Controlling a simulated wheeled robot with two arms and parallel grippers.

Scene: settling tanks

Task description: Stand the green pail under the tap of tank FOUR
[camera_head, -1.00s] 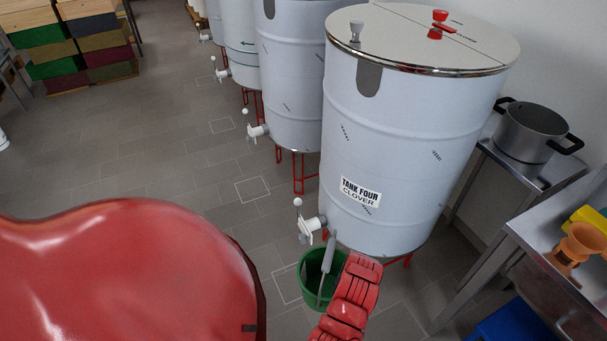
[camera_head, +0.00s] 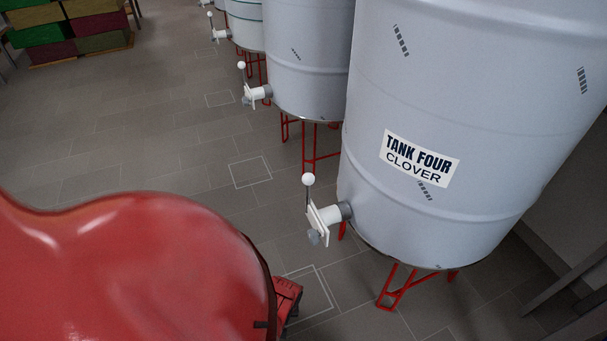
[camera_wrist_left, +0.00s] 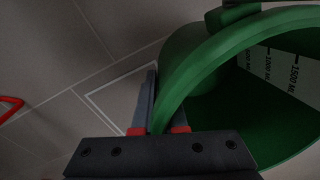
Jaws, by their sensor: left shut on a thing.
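Tank FOUR (camera_head: 450,110) is a large pale drum with a "TANK FOUR CLOVER" label (camera_head: 419,158), standing on red legs. Its white tap (camera_head: 324,218) with a ball-topped lever sticks out low on the left. The green pail (camera_wrist_left: 190,50) shows in the left wrist view, its open mouth facing the camera side and volume marks on its inner wall. My left gripper (camera_wrist_left: 158,128) is shut on a curved green band of the pail, rim or handle, I cannot tell which. The pail does not show in the head view. My right gripper is in neither view.
A white outlined square (camera_head: 308,297) marks the floor below and left of the tap. More tanks (camera_head: 305,60) with taps stand in a row behind. Stacked coloured crates (camera_head: 70,30) are at the far left. Open grey floor (camera_head: 130,120) lies left of the tanks.

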